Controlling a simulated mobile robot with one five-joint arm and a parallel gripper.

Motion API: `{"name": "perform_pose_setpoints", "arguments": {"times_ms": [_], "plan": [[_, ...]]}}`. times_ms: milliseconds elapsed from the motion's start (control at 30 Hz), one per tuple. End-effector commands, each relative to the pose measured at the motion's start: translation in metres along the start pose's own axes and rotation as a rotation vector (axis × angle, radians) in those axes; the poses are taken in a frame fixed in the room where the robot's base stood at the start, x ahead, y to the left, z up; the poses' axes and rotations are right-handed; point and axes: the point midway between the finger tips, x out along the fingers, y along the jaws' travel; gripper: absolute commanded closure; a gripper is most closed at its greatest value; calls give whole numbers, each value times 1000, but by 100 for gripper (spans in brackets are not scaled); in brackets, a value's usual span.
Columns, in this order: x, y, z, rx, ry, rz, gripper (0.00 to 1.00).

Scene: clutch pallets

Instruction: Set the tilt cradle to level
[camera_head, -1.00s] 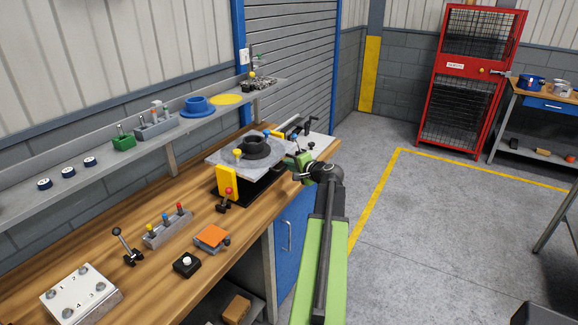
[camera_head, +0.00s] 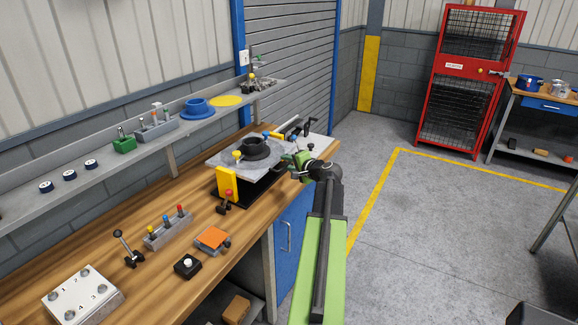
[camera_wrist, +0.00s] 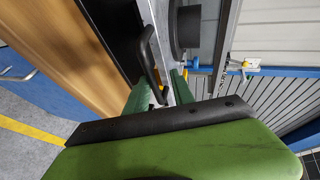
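The tilt cradle is a grey plate (camera_head: 226,157) on a yellow upright (camera_head: 227,184) over a black base, at the far end of the wooden bench. A black flanged ring (camera_head: 257,149) sits on the plate. The plate looks somewhat tilted in the head view; I cannot tell its exact angle. My gripper (camera_head: 298,157) is at the cradle's right side. In the wrist view its two green fingers (camera_wrist: 160,90) stand apart, with a black bar-shaped handle (camera_wrist: 148,50) by the left finger and reaching toward the gap. I cannot tell whether they touch.
An orange block (camera_head: 211,238), a black button box (camera_head: 187,265) and a rack of coloured pegs (camera_head: 167,230) lie nearer on the bench (camera_head: 155,285). A grey shelf (camera_head: 95,166) runs behind.

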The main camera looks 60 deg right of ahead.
Motion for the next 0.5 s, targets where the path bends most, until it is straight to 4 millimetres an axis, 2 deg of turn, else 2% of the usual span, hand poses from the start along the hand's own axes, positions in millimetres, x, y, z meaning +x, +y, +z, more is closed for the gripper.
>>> {"name": "perform_pose_setpoints", "arguments": {"times_ms": [300, 367, 500], "plan": [[-6, 1, 0, -1, 0, 4, 68], [-14, 0, 0, -1, 1, 4, 68], [-49, -2, 1, -1, 3, 4, 68]]}}
